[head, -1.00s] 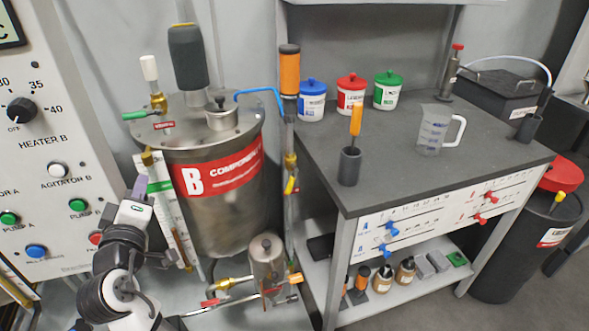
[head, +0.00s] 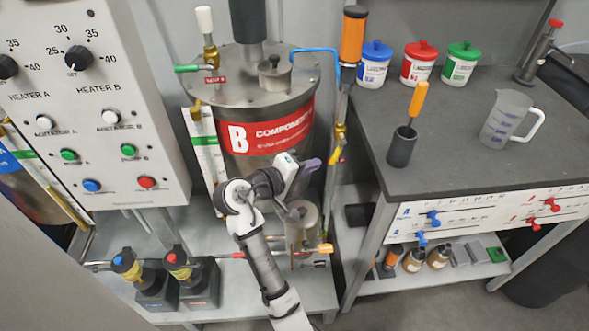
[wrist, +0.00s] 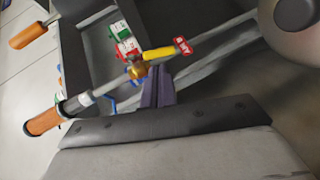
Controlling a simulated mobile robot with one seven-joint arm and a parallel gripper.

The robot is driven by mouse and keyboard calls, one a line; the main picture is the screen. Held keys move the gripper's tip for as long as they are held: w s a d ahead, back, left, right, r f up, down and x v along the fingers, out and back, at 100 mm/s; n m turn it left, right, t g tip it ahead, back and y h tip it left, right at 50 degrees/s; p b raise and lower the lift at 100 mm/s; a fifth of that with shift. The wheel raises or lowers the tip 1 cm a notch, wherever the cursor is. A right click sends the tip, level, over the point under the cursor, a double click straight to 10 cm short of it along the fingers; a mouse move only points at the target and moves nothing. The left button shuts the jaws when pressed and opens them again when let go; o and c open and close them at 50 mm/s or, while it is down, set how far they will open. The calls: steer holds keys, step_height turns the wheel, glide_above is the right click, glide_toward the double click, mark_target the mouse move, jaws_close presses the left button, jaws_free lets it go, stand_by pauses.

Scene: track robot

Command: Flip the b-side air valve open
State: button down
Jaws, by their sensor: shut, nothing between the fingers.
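The air valve has a yellow lever (head: 336,155) and a brass body (head: 340,132) on the thin upright pipe right of the B tank (head: 270,130). In the wrist view the yellow lever (wrist: 159,54) lies at a slight angle to the pipe, beside the brass body (wrist: 137,70) and a red tag (wrist: 182,46) that seems to read "B AIR". My gripper (head: 312,164) is left of the valve in the head view. Its purple fingers (wrist: 157,88) are shut and empty, close to the lever in the wrist view; whether they touch it I cannot tell.
An orange cylinder (head: 352,38) tops the pipe, and a blue hose (head: 315,51) joins it to the tank. The grey workbench (head: 460,135) stands just right. The control panel (head: 100,150) is at left.

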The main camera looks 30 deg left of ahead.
mark_target(334, 161)
steer(key=x, duration=0.5)
steer(key=shift+w+d+p, duration=0.1)
steer(key=shift+w+p, duration=0.05)
steer(key=shift+p, duration=0.25)
steer(key=shift+d+f+t+h+b, duration=0.1)
steer(key=shift+f+t+h+b, duration=0.2)
steer(key=shift+f+b, duration=0.25)
steer(key=shift+w+d+f+n+t+b, duration=0.2)
steer(key=shift+n+t+b, duration=0.2)
steer(key=shift+b, duration=0.15)
steer(key=shift+w+d+r+t, duration=0.1)
steer(key=shift+w+d+t, duration=0.1)
steer(key=shift+d+t, duration=0.1)
steer(key=shift+s, duration=0.1)
